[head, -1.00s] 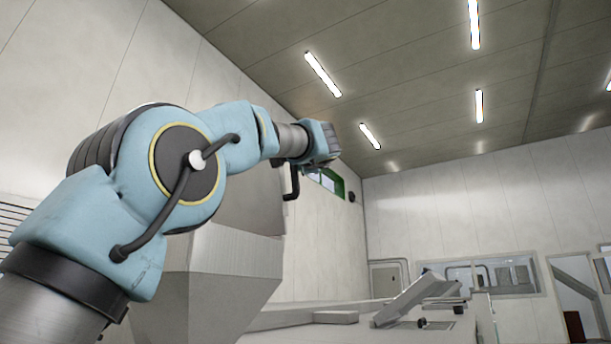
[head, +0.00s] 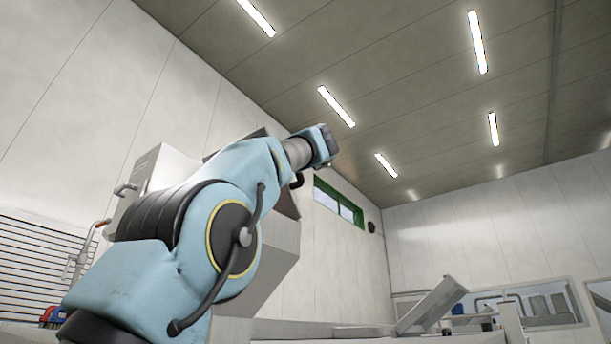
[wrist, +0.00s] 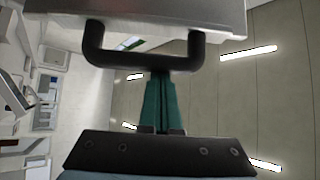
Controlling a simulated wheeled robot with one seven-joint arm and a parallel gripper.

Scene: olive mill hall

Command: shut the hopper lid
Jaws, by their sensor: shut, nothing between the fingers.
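The hopper (head: 283,245) is a grey sheet-metal body behind my arm in the head view, with much of it hidden. The lid (wrist: 215,14) shows as a light grey panel across the top of the wrist view, and its full angle cannot be told. A black U-shaped handle (wrist: 145,61) stands out from the lid. The handle also shows in the head view (head: 297,181), just below my wrist. My gripper (wrist: 160,76) has teal fingers, shut and empty, with the tips at the handle's bar. Whether they touch it is unclear.
A light grey cabinet (head: 150,185) with a handle stands left behind my arm. A slatted shutter (head: 35,265) is on the left wall. A tilted grey chute (head: 432,305) stands at the lower right. The space above and right of my wrist looks clear.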

